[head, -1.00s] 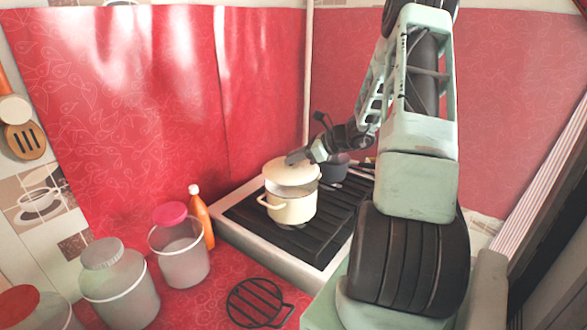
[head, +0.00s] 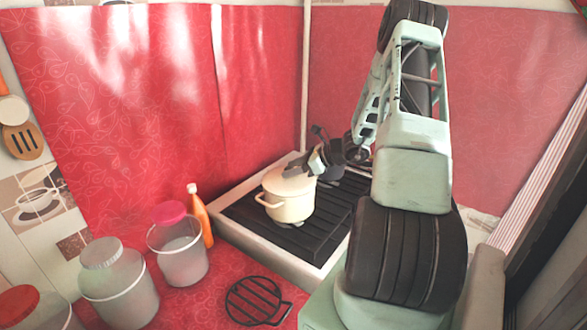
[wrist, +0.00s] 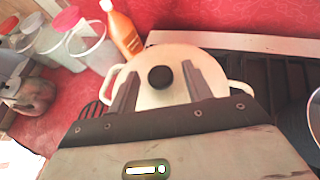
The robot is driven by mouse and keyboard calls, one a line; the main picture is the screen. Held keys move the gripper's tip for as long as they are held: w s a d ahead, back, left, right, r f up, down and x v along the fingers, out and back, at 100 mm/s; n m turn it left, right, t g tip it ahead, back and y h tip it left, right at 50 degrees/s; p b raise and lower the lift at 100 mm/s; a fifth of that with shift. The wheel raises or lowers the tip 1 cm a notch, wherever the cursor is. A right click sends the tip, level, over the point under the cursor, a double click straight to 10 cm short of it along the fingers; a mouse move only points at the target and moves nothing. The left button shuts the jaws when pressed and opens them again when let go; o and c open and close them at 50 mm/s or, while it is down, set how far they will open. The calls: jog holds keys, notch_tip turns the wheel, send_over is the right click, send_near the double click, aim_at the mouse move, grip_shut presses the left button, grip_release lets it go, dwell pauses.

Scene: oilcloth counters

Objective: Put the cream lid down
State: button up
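The cream lid (head: 282,182) lies on the cream pot (head: 290,207) on the stove, looking level and seated on the rim. In the wrist view the lid (wrist: 162,98) shows its round black knob (wrist: 160,77) between the two fingers. My gripper (wrist: 160,82) is open, with a gap between each finger and the knob. In the head view my gripper (head: 298,168) is just above the lid, and hides the knob.
The pot stands on the black stove grate (head: 330,221). A dark pan (wrist: 314,118) is close on the right in the wrist view. An orange bottle (head: 200,218) and several jars, one pink-lidded (head: 180,255), stand left. A black trivet (head: 255,301) lies in front.

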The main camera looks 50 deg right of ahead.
jog(key=shift+r, duration=0.15)
jog(key=b+v, duration=0.2)
jog(key=v, duration=1)
jog(key=w+a+r+n+g+y, duration=0.1)
jog(key=w+a+n+g+y, duration=0.2)
jog(key=a, duration=0.6)
jog(key=w+a+r+n+g, duration=0.1)
jog(key=w+a+n+g, duration=0.1)
jog(key=w+a+n, duration=0.6)
jog(key=s+a+n+g, duration=0.3)
jog(key=a, duration=0.6)
jog(key=s+a+n+g, duration=0.2)
jog(key=a+n, duration=0.2)
jog(key=a, duration=0.5)
jog(key=s+a+r+n+g+h, duration=0.1)
jog(key=s+a+n+h, duration=0.5)
jog(key=s+a+n, duration=1.2)
jog(key=a+n, duration=0.2)
jog(key=n, duration=0.1)
jog(key=shift+s+r+n+h, duration=0.15)
jog(key=shift+s+n+h, duration=0.15)
jog(key=shift+s+h, duration=0.1)
